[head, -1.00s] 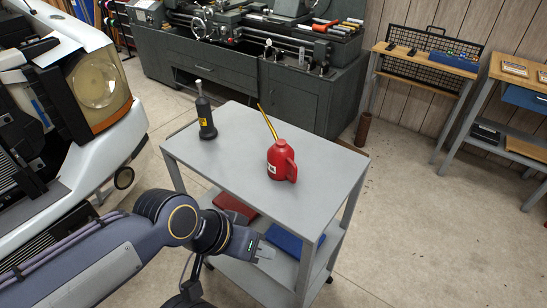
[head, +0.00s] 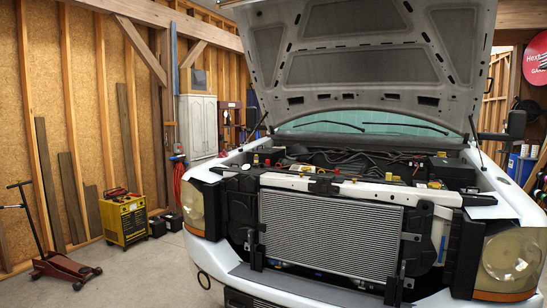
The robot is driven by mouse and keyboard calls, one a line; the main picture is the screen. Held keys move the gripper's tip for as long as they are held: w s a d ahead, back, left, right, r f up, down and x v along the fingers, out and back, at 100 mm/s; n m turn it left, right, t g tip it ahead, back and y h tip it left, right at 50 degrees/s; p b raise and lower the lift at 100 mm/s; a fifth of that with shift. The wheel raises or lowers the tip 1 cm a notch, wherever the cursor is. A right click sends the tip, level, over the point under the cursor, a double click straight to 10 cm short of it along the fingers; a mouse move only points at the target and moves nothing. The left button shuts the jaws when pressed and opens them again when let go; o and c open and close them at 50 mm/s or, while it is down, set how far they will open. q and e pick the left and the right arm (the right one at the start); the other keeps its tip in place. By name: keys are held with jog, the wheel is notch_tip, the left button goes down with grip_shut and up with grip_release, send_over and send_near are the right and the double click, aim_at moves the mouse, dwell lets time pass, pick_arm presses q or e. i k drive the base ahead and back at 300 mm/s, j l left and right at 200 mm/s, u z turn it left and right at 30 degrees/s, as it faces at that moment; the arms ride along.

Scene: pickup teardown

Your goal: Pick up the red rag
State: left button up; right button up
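No red rag can be made out in the current head view. Neither of my grippers is in view. The view faces the front of a white pickup (head: 350,187) with its hood (head: 365,60) raised and its grille off. The radiator (head: 328,232) is exposed between the headlights. Small red parts show in the engine bay, too small to tell apart.
A red floor jack (head: 66,268) stands at the lower left. A yellow machine (head: 124,220) with red items on top is by the plank wall. A grey cabinet (head: 198,125) stands behind. Floor between jack and pickup is clear.

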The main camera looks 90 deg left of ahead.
aim_at(224, 154)
jog(key=u, duration=3.55)
jog(key=i+j+u, duration=0.1)
jog(key=i+u, duration=0.2)
jog(key=i, duration=0.25)
jog(key=i+u, duration=0.3)
jog(key=i, duration=0.25)
jog(key=i+l+u, duration=0.3)
jog(key=i, duration=0.25)
jog(key=i+j+u, duration=0.15)
jog(key=i, duration=0.7)
jog(key=i+j+u, duration=0.15)
jog(key=i, duration=0.75)
jog(key=l, duration=0.1)
